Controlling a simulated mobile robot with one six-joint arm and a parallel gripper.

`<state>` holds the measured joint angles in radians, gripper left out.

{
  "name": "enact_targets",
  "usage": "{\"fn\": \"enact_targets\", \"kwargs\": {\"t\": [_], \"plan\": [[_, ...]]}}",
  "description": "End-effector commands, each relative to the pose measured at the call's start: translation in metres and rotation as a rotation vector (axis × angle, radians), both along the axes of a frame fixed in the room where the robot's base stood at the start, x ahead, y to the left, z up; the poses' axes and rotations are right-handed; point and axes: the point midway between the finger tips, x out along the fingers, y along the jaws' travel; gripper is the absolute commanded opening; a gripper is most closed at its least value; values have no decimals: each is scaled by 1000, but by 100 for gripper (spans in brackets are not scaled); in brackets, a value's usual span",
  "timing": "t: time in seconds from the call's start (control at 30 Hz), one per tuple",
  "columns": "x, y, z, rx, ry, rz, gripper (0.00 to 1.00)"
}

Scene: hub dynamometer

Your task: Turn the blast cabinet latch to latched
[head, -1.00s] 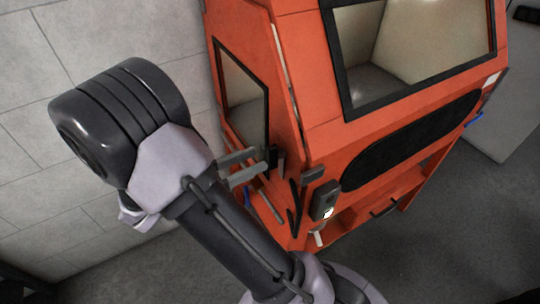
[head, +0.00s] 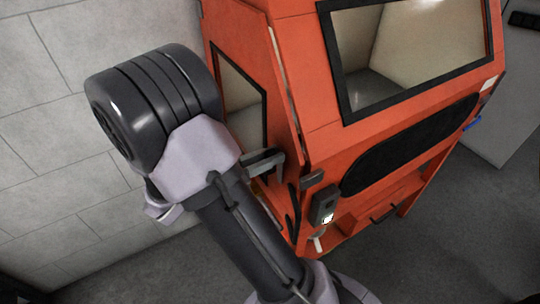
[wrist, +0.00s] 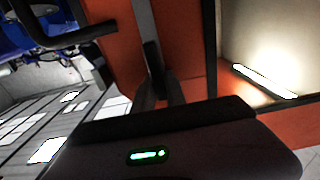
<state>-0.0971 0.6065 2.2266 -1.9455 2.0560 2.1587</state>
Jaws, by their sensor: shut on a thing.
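The blast cabinet (head: 310,90) is orange, with a dark-framed front window and a side door window. My gripper (head: 272,160) is at the cabinet's left side, by the edge of the side door. In the wrist view my gripper (wrist: 160,92) is shut on a dark, narrow piece, the latch handle (wrist: 153,58), which stands against the orange panel. Most of the latch is hidden behind my fingers and wrist in the head view, so its exact angle cannot be told there.
A small control box (head: 324,204) with a lit display sits on the cabinet's front corner. A pale block wall (head: 60,150) stands at the left. A dark bent bar (wrist: 65,38) is close by in the wrist view. Grey floor (head: 440,240) is clear at the right.

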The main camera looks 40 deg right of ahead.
Motion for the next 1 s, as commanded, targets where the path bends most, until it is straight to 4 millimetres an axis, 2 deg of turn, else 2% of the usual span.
{"fn": "enact_targets", "kwargs": {"t": [0.27,0.47,1.0], "plan": [[0,0,-1,5,18,-1,0],[1,0,0,25,100,-2,0],[9,-2,-2,139,573,-3,0]]}}
